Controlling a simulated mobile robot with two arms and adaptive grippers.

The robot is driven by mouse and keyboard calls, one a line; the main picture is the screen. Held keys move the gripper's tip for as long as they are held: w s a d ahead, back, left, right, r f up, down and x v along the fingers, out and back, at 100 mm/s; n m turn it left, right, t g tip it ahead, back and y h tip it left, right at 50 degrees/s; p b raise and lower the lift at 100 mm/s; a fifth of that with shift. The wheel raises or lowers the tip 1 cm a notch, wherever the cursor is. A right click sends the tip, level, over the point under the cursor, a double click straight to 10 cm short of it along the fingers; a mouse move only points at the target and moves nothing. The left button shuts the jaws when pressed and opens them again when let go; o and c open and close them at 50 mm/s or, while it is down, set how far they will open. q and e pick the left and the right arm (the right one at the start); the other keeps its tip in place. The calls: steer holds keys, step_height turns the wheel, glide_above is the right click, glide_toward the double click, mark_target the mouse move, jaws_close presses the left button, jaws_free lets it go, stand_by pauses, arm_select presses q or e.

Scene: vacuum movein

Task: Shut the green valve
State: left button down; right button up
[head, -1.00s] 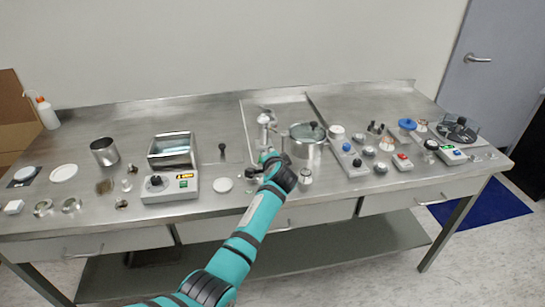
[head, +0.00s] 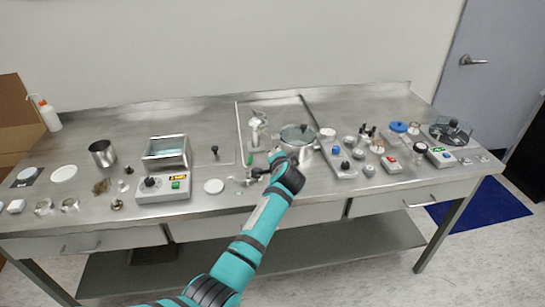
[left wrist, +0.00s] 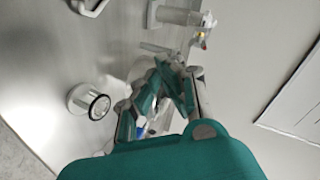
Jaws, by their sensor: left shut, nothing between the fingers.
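My left gripper (head: 277,158) is at the front left side of a lidded metal pot (head: 299,131). In the left wrist view its teal fingers (left wrist: 158,92) are closed together, with nothing seen between them. A small green part (head: 250,158), possibly the green valve's handle, shows just left of the gripper, near the metal fittings. It is too small to tell whether it is open or shut. The fingers and wrist hide part of the pot and fittings. My right gripper is in neither view.
A clear upright fitting (head: 256,128) stands behind the gripper; a clear cylinder (left wrist: 180,16) shows in the left wrist view. Several knobs and small devices crowd the right side.

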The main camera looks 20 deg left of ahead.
arm_select(q)
steer(key=s+d+r+b, duration=0.1)
steer(key=s+d+r, duration=0.1)
steer(key=s+d, duration=0.2)
steer(key=shift+d+r, duration=0.35)
steer(key=shift+r, duration=0.05)
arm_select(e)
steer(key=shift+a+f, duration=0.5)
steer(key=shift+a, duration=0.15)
